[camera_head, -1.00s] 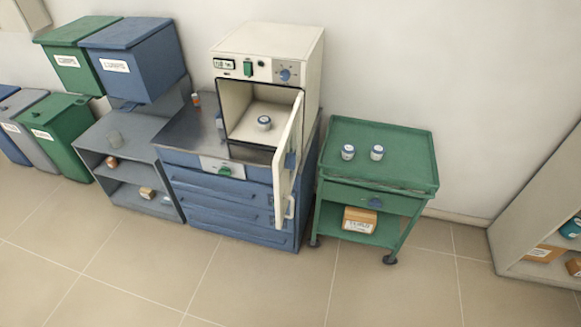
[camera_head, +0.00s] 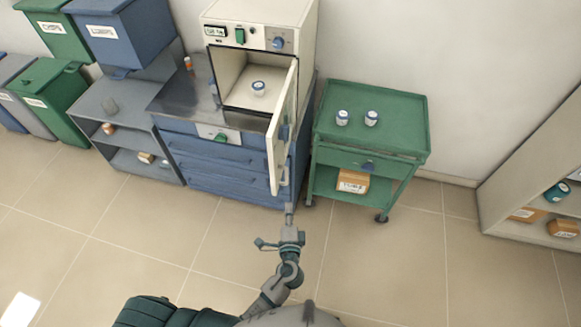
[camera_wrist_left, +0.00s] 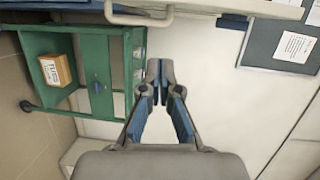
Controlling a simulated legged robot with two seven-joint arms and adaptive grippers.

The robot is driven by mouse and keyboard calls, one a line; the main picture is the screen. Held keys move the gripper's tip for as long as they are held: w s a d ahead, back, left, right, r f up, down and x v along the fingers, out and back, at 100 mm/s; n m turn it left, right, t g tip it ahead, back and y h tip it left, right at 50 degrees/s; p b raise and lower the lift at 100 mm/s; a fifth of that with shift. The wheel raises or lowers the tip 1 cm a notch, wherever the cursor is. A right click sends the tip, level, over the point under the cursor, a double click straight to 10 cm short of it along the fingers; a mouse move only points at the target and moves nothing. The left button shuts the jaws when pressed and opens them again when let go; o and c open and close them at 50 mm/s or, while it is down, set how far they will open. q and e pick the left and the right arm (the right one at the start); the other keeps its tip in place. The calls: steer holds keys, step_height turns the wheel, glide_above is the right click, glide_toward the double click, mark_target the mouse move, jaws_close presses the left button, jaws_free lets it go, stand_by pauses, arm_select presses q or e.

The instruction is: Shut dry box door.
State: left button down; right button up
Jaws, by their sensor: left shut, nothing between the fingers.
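The cream dry box (camera_head: 257,75) stands on a blue drawer cabinet with its front open. A small blue-lidded jar (camera_head: 258,88) sits inside. Its door (camera_head: 281,130) stands swung out on the right side, seen nearly edge-on, with a pale handle (camera_head: 285,174) low on it. My left gripper (camera_head: 289,205) is below the door's lower end, close to the handle in the picture. In the left wrist view the gripper (camera_wrist_left: 160,90) is shut and empty, and the door handle (camera_wrist_left: 139,18) shows above it, apart from the fingers. My right gripper is not visible.
A green cart (camera_head: 370,135) with two jars and a boxed item (camera_head: 353,181) stands to the right of the door. A grey shelf (camera_head: 125,135) and bins are at left. A pale shelf (camera_head: 530,180) stands far right. The floor in front is clear.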

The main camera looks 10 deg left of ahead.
arm_select(q)
step_height(320, 180, up, 4)
steer(key=r, duration=0.1)
steer(key=w+a+p, duration=0.4)
steer(key=w+a, duration=0.1)
steer(key=w, duration=0.5)
steer(key=shift+a+f+t+y, duration=0.25)
steer(key=shift+f+t+y, duration=0.05)
steer(key=shift+t, duration=0.1)
steer(key=shift+d, duration=0.1)
